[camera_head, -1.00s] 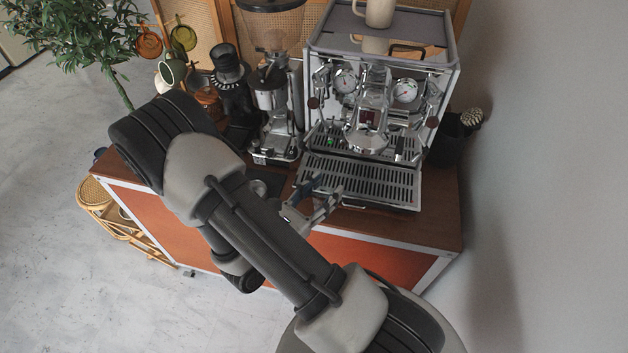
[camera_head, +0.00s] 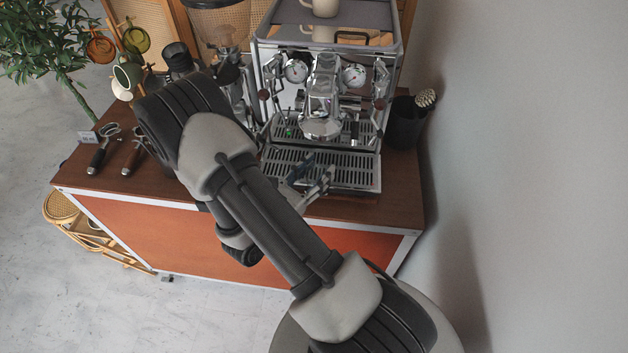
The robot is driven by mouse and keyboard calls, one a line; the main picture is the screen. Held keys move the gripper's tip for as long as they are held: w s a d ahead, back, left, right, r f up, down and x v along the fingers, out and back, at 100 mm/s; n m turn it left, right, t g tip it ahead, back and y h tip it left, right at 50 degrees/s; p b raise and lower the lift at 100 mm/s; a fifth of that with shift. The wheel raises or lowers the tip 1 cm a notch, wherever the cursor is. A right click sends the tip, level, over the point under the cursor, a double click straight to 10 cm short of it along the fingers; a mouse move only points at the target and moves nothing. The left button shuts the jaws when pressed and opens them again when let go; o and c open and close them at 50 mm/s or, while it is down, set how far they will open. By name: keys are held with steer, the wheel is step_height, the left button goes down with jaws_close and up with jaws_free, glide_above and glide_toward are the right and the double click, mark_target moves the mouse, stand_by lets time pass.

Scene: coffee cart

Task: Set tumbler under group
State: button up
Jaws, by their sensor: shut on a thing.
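The espresso machine (camera_head: 387,92) stands on the brown counter. Its chrome group (camera_head: 322,112) is at the front centre, above the slotted drip tray (camera_head: 355,172). My gripper (camera_head: 314,180) is at the front of the drip tray, below and in front of the group. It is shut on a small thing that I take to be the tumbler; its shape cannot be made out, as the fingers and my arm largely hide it. I cannot tell whether it touches the tray.
A cup (camera_head: 325,7) sits on top of the machine. A grinder (camera_head: 216,25) stands to its left, partly behind my arm. A dark container with a brush (camera_head: 405,125) stands right of it, near the wall. Portafilters (camera_head: 97,160) lie at the counter's left.

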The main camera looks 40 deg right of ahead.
steer(key=shift+w+d+f+b, duration=0.1)
steer(key=shift+w+d+b, duration=0.15)
steer(key=shift+w+d, duration=1.1)
steer(key=shift+w+d+f+b, duration=0.1)
steer(key=shift+w+d+b, duration=0.1)
steer(key=shift+w+d, duration=1.15)
steer(key=shift+s+d+f+b, duration=0.2)
steer(key=shift+s+f+b, duration=0.1)
steer(key=o, duration=1.1)
steer(key=shift+o, duration=0.2)
steer(key=shift+a, duration=0.1)
steer(key=s+a, duration=0.2)
steer(key=a, duration=0.9)
steer(key=shift+a, duration=0.35)
steer(key=shift+s, duration=0.1)
